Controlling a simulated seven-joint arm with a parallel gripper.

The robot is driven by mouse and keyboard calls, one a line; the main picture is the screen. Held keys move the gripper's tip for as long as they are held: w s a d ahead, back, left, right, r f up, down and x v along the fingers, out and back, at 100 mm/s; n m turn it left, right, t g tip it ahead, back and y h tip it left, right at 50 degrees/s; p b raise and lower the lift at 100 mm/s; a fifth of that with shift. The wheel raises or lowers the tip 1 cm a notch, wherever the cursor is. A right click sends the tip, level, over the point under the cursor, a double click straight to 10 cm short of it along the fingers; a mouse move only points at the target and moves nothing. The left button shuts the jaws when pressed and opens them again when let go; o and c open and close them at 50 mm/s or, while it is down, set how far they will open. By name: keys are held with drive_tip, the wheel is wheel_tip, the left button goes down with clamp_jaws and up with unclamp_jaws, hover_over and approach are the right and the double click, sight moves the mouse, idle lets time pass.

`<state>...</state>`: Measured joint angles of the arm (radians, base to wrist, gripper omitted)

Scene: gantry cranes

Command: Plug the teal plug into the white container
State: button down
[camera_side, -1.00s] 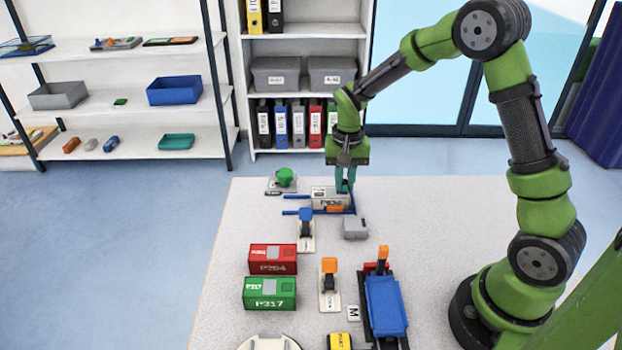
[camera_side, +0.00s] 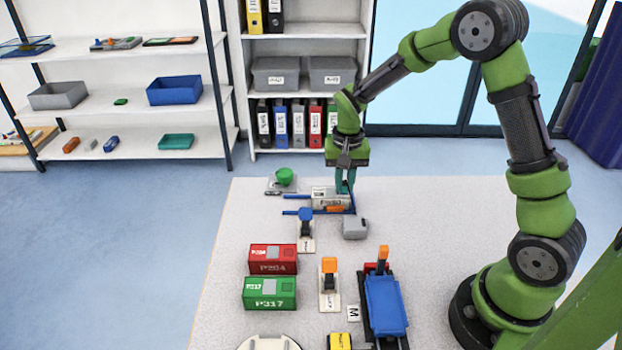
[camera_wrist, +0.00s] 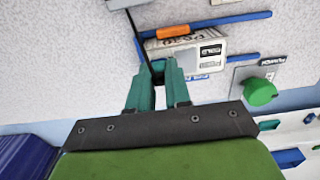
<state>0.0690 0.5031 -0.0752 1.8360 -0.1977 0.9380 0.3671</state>
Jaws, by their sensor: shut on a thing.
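The white container (camera_side: 327,193) sits at the far end of the table between blue rails. In the wrist view it (camera_wrist: 205,58) shows dark lettering and a label, with an orange piece on it. My gripper (camera_side: 350,188), with teal fingers, points down at its right end in the side view. In the wrist view my gripper (camera_wrist: 160,72) is close beside the container's left end; I cannot tell whether they touch. A dark cable (camera_wrist: 139,38) runs in between the fingertips. The fingers are shut on the teal plug, which is mostly hidden and hard to separate from them.
A grey box (camera_side: 355,228) stands just in front. A green knob (camera_side: 284,177) is at the back left. The table's right rear is clear.

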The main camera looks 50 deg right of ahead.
drive_tip(key=c, duration=0.5)
unclamp_jaws()
drive_tip(key=shift+r, duration=3.5)
drive_tip(key=s+a+r+n+t+y, duration=0.1)
drive_tip(key=s+a+r+n+t, duration=0.1)
drive_tip(key=s+r, duration=0.4)
drive_tip(key=s+a+r+n+t+y, duration=0.1)
drive_tip(key=s+a+r+n+t, duration=0.2)
drive_tip(key=s, duration=0.8)
drive_tip(key=a+r+t, duration=0.2)
drive_tip(key=a+r, duration=0.1)
drive_tip(key=shift+s+a+r, duration=0.3)
drive_tip(key=shift+s+a, duration=0.05)
drive_tip(key=shift+s, duration=0.05)
